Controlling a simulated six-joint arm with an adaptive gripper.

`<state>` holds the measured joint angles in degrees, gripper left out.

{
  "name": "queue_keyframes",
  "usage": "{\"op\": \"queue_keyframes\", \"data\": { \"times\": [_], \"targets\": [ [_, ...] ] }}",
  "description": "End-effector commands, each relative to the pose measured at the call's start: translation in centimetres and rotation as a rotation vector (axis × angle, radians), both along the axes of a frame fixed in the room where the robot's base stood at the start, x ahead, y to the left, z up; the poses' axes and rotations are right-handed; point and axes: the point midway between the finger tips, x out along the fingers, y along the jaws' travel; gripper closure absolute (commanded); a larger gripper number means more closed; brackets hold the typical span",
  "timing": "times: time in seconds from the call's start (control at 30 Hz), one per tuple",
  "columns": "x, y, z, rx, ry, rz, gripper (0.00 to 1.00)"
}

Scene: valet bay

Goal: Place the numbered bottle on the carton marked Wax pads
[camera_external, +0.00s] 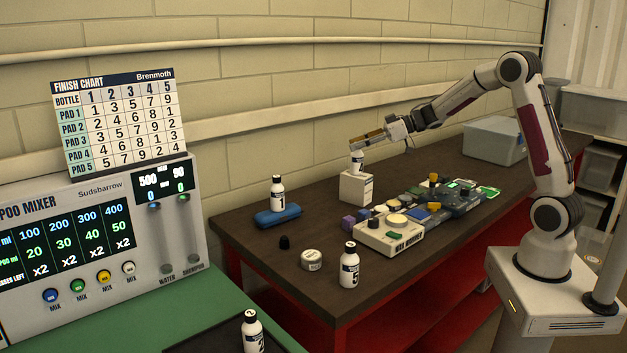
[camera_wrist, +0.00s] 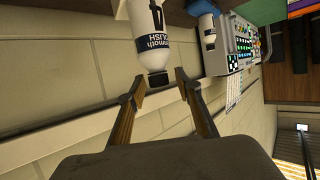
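A white bottle (camera_external: 357,162) with a dark cap and dark label stands upright on a white carton (camera_external: 355,188); the carton's lettering is too small to read. My gripper (camera_external: 368,136) is level, just above the bottle's cap. In the wrist view the same bottle (camera_wrist: 145,45) appears upside down with part of its "POLISH" label, no number showing. My gripper's fingers (camera_wrist: 160,88) are spread apart there, with the cap near their tips and nothing held. Bottle 1 (camera_external: 278,195) stands on a blue block, bottle 5 (camera_external: 349,266) at the table's front edge.
A cream device with "WAX" lettering (camera_external: 384,238) and several small coloured items crowd the table right of the carton. A round tin (camera_external: 311,260) and a black cap (camera_external: 284,242) lie at the front. Another bottle (camera_external: 252,332) stands by the mixer (camera_external: 100,245). The wall runs close behind.

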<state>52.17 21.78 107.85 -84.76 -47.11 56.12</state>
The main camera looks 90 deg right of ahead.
Motion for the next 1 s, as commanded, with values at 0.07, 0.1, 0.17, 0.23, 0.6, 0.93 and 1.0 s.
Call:
{"op": "queue_keyframes", "data": {
  "times": [0.07, 0.1, 0.17, 0.23, 0.6, 0.93, 1.0],
  "targets": [
    [-0.5, -0.1, 0.2, -0.001, 0.000, -0.002, 0.66],
    [-0.8, -0.1, 0.4, -0.001, -0.001, -0.003, 0.66],
    [-1.3, -0.1, 0.6, -0.001, -0.001, -0.003, 0.66],
    [-2.1, -0.1, 0.9, -0.001, 0.000, -0.003, 0.66],
    [-7.3, -0.1, 3.0, -0.002, -0.001, -0.004, 0.66],
    [-10.5, 0.0, 4.4, -0.001, -0.001, -0.002, 0.66],
    [-10.8, 0.0, 4.5, -0.001, 0.000, -0.001, 0.66]
  ]
}}
